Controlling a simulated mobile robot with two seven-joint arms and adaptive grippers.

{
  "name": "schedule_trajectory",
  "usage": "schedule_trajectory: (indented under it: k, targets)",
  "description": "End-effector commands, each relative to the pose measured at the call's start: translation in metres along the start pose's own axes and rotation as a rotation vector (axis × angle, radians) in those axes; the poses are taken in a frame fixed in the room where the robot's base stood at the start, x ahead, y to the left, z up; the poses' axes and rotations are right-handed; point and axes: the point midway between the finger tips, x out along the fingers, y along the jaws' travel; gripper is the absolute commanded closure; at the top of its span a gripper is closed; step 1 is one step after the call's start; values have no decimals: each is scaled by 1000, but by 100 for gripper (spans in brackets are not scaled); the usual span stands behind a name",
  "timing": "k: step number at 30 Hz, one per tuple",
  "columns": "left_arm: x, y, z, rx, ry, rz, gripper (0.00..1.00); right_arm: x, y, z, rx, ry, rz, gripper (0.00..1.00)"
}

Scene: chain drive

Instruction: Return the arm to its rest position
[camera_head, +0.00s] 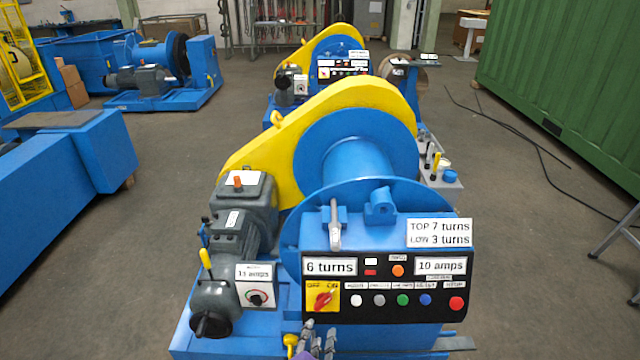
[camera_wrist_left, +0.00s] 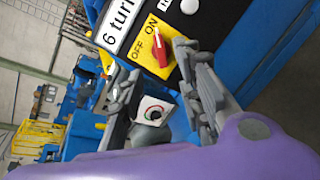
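My left gripper (camera_head: 318,338) shows at the bottom edge of the head view, just below the control panel (camera_head: 385,325) of the blue and yellow winch. In the left wrist view my left gripper (camera_wrist_left: 153,72) has its grey fingers spread apart with nothing held between them. A red rotary switch (camera_head: 323,300) on a yellow OFF/ON plate is above the fingertips. The switch also shows in the left wrist view (camera_wrist_left: 162,54), beyond the fingers and seemingly apart from them. Most of my left arm is out of the head view. My right gripper is not in view.
A grey motor (camera_head: 238,240) and a white dial box (camera_head: 256,287) stand left of the panel. A grey lever (camera_head: 335,228) rises above it. A second winch (camera_head: 335,50) stands behind. A green container (camera_head: 565,75) is at right. Floor (camera_head: 520,210) on the right is mostly clear.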

Motion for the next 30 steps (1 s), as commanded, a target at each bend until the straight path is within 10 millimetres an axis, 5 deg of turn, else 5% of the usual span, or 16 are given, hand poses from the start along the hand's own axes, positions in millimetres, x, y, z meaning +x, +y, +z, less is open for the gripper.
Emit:
schedule_trajectory:
  k: [5,8,14,22,23,27,30]
  targets:
    - [0,-3,0,-152,3,-12,67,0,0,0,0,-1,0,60]
    - [1,-7,3,-457,28,-45,67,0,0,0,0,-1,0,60]
    - [-9,-9,9,-1434,170,-63,67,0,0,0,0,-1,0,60]
    - [-80,-2,-35,-2973,410,206,67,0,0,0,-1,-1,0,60]
    - [-93,2,-45,3053,-402,-265,67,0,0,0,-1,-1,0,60]
    - [-158,25,-99,2455,-203,-404,67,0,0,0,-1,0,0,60]
    - [-202,31,-136,2319,-125,-490,67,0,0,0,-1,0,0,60]
